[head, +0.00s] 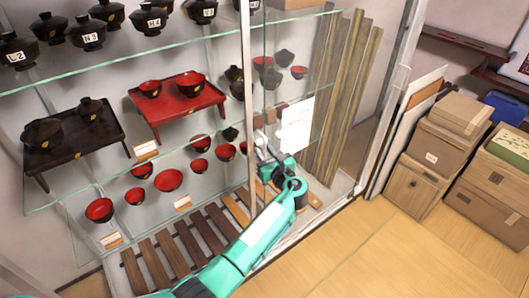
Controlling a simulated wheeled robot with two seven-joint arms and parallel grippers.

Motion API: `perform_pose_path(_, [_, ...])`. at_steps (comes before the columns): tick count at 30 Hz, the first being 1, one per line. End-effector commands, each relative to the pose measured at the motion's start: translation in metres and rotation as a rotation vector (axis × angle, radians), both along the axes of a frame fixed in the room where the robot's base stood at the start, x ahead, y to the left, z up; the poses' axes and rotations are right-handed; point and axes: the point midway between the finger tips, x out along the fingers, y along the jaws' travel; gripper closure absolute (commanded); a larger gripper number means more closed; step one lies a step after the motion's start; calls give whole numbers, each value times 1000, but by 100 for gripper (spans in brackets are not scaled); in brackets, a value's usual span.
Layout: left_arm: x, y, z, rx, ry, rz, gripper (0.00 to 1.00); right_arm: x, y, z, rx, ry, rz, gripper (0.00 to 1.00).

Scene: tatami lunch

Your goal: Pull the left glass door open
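The cabinet's left glass door shows as a clear pane with a pale upright metal edge frame (247,85) near the middle of the head view. Shelves of bowls are visible through it. My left gripper (261,142) is beside this upright, just to its right, at the end of my teal arm. The gripper is small and partly hidden by its own wrist. I cannot tell whether its fingers touch the frame or whether they are open. No handle can be made out. My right gripper is not in view.
Black and red lacquer bowls and a red tray table (178,103) stand in the cabinet. Wooden slats (190,238) lie at its bottom, and tall planks (340,95) lean at its right. Cardboard boxes (412,188) stand at the right. The tatami floor (370,255) in front is clear.

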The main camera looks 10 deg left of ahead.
Motion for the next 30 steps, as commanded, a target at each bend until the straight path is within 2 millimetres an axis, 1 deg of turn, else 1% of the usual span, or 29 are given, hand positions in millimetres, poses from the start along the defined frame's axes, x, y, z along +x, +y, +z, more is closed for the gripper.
perform_pose_path(8, [-1, 0, 1, 1, -1, 0, 74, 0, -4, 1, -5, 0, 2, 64])
perform_pose_path(11, [-6, -4, 1, 0, 1, 0, 74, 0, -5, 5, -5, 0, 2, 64])
perform_pose_path(14, [-17, -14, 4, -1, 1, -1, 74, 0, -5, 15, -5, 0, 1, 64])
perform_pose_path(21, [-58, -46, 4, -2, 2, -1, 74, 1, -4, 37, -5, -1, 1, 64])
perform_pose_path(25, [-76, -60, 3, 0, 2, 0, 74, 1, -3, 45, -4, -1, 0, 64])
perform_pose_path(30, [-91, -72, 1, 0, 1, -1, 74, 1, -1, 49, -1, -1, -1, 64])
